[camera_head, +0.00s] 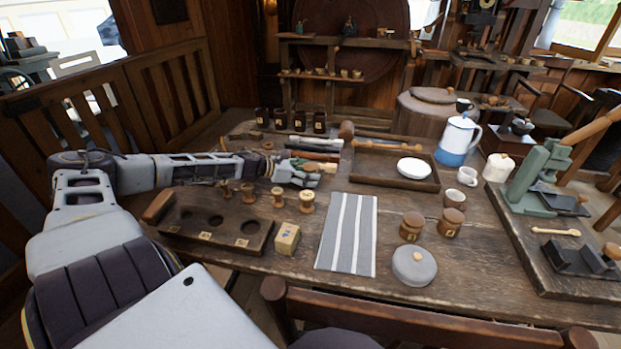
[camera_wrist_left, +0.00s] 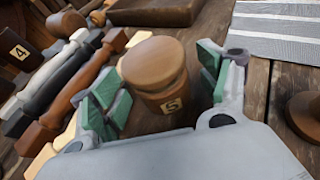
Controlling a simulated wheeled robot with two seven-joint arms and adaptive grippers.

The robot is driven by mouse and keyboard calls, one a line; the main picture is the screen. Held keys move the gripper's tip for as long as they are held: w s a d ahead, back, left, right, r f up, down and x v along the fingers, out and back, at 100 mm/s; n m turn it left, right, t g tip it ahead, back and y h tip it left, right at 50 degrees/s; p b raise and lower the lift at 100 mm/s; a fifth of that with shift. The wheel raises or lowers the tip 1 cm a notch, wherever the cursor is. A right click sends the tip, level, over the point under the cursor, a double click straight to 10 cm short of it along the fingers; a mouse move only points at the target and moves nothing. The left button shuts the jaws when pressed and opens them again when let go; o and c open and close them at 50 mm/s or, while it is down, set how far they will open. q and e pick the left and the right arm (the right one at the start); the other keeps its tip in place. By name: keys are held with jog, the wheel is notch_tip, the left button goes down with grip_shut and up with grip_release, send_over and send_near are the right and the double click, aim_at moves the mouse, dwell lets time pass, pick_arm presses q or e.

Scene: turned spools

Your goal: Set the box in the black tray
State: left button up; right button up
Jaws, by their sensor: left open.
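A small pale wooden box (camera_head: 287,239) with a label stands near the table's front edge, beside the dark holed block. A dark, shallow tray (camera_head: 362,180) holds a white dish at the table's middle; its rim also shows in the left wrist view (camera_wrist_left: 155,14). It looks dark brown; I cannot tell whether it is the black tray. My left gripper (camera_head: 312,172) is open above the table, behind the spools and away from the box. In the left wrist view a brown lidded jar labelled 5 (camera_wrist_left: 160,75) shows between its open fingers (camera_wrist_left: 165,90). My right gripper is not in view.
Wooden spools (camera_head: 307,202) stand by the holed block (camera_head: 215,232). A striped cloth (camera_head: 348,235) lies flat right of the box. Turned handles (camera_wrist_left: 75,85) lie left of the fingers. Lidded jars (camera_head: 411,226), a grey round pot (camera_head: 414,266) and a blue-white jug (camera_head: 458,141) stand rightward.

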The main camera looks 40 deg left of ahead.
aim_at(308, 166)
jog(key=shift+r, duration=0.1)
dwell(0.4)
pick_arm(q)
jog(key=c, duration=1.2)
jog(key=shift+r, duration=0.1)
jog(key=shift+r+p, duration=0.35)
jog(key=shift+p, duration=0.05)
notch_tip(308, 166, up, 4)
jog(key=p, duration=0.3)
jog(key=shift+r+p, duration=0.25)
jog(key=shift+p, duration=0.15)
notch_tip(308, 166, up, 4)
jog(key=p, duration=0.3)
jog(key=shift+f, duration=0.1)
jog(key=shift+r+p, duration=0.4)
jog(key=shift+p, duration=0.2)
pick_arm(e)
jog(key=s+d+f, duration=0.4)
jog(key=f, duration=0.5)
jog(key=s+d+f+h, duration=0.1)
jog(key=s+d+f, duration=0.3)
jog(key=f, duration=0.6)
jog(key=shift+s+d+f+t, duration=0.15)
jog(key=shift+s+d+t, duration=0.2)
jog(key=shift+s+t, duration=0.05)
